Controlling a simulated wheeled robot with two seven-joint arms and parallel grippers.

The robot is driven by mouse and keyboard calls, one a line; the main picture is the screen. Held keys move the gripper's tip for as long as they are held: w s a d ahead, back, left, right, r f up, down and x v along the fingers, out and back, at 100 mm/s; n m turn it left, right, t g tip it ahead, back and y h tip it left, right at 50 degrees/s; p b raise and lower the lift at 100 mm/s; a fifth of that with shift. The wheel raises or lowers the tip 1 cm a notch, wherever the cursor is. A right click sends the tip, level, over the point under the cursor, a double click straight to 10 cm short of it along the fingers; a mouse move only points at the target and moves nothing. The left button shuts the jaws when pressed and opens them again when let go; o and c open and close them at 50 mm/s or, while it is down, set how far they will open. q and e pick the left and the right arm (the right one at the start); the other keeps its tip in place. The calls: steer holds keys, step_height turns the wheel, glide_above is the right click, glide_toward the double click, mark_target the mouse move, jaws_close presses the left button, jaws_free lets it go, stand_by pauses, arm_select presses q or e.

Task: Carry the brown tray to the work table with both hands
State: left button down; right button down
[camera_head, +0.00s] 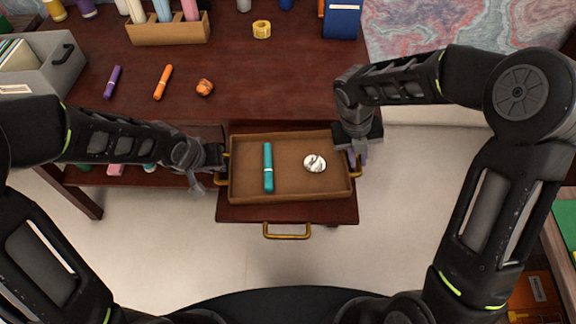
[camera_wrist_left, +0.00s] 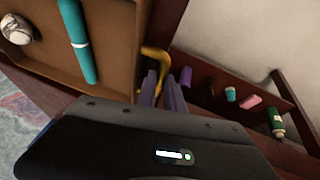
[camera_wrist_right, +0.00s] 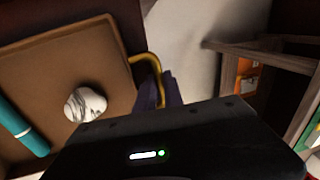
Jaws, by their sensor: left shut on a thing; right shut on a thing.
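The brown tray (camera_head: 290,186) sits over the open drawer below the desk top in the head view. A teal marker (camera_head: 268,168) and a crumpled white ball (camera_head: 314,163) lie in it. My left gripper (camera_head: 220,158) is shut on the tray's left brass handle; the handle (camera_wrist_left: 155,60) shows at the fingers in the left wrist view. My right gripper (camera_head: 356,155) is shut on the right handle, and that handle (camera_wrist_right: 150,75) shows in the right wrist view. Whether the tray touches the drawer is unclear.
The dark red desk (camera_head: 235,85) holds a purple marker (camera_head: 113,82), an orange marker (camera_head: 163,82), an orange crumpled ball (camera_head: 205,88), yellow tape (camera_head: 262,30) and a grey file box (camera_head: 45,72). The drawer's brass pull (camera_head: 287,234) faces me. A shelf unit stands at right.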

arm_select(q)
steer(key=shift+r, duration=0.15)
arm_select(e)
steer(key=shift+r, duration=0.15)
stand_by(0.4)
